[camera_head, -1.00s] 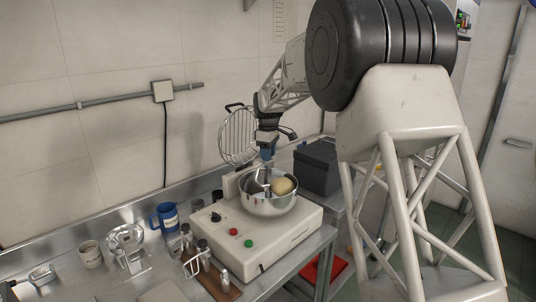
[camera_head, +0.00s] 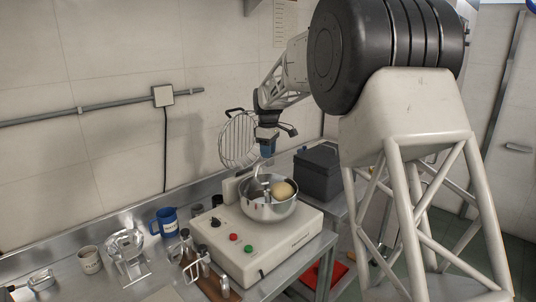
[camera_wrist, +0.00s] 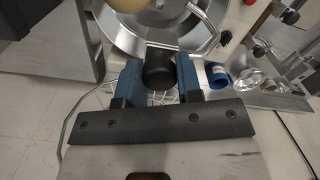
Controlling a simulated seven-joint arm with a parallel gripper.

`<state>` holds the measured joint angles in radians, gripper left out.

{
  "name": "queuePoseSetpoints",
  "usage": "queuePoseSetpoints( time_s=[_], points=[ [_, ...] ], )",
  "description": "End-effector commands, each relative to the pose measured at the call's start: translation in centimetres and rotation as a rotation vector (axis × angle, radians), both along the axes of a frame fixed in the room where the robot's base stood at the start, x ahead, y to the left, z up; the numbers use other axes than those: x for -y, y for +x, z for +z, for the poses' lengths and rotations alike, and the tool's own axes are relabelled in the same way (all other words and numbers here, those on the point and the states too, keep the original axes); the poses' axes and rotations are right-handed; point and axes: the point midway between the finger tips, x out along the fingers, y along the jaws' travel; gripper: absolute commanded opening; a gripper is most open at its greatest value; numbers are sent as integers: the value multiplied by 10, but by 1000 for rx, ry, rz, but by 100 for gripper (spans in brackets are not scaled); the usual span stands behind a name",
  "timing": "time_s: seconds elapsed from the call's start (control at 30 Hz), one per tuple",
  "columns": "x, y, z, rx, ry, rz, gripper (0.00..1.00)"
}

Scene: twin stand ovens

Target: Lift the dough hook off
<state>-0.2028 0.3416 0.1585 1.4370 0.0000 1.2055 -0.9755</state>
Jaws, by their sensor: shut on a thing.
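My gripper (camera_head: 267,149) hangs above the steel bowl (camera_head: 268,211) on the cream mixer base (camera_head: 275,241). In the wrist view its two blue fingers (camera_wrist: 159,62) are shut on the dark round hub of the dough hook (camera_wrist: 159,72). A bent steel rod shows beyond the fingers in that view, and the hook's thin metal (camera_head: 258,169) shows under the gripper in the head view. The hook's lower end is hard to make out.
A blue mug (camera_head: 166,221), a beige mug (camera_head: 90,260) and small metal tools stand on the steel counter to the left. A dark box (camera_head: 318,172) stands to the right behind the bowl.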

Motion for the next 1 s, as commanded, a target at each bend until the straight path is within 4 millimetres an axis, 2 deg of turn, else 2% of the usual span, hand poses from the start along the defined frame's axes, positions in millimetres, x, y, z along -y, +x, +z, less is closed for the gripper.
queuePoseSetpoints(
  time_s=[0.43,1.0],
  points=[
    [0,0,19,2,0,0,4],
    [0,0,20,1,1,0,4]
  ],
)
